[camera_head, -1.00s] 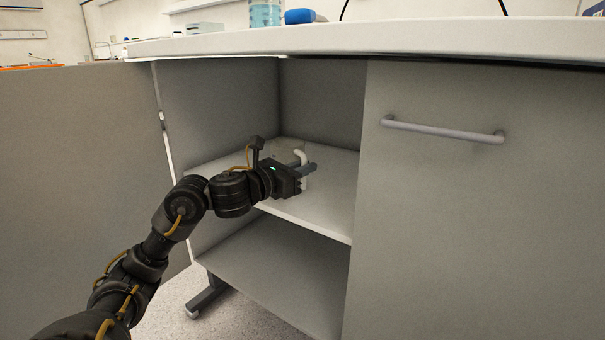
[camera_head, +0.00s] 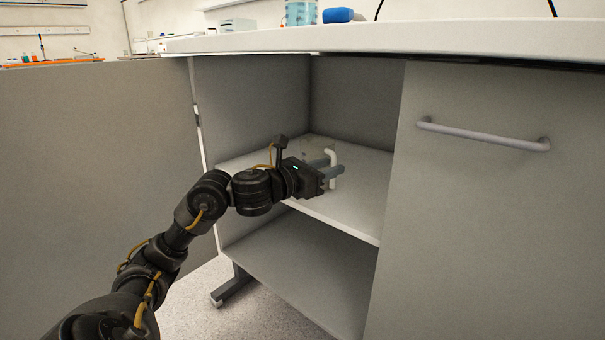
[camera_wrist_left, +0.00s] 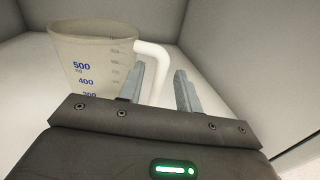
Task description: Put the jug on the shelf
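The jug is a clear beaker-like vessel with blue volume marks and a white handle. It stands upright on the upper shelf board (camera_head: 350,207) inside the open cabinet. In the head view its faint clear body (camera_head: 318,147) shows behind my left gripper (camera_head: 334,166). In the left wrist view the jug (camera_wrist_left: 90,58) is at upper left, its base hidden by the gripper. The fingers of my left gripper (camera_wrist_left: 162,76) are apart, with the white handle (camera_wrist_left: 155,60) between them and a gap beside the right finger. My right gripper is not in view.
The cabinet's left door (camera_head: 95,170) stands open. A closed grey door (camera_head: 490,220) with a bar handle is on the right. A lower shelf (camera_head: 300,270) is empty. The countertop (camera_head: 400,38) overhangs above. The upper shelf has free room to the right of the gripper.

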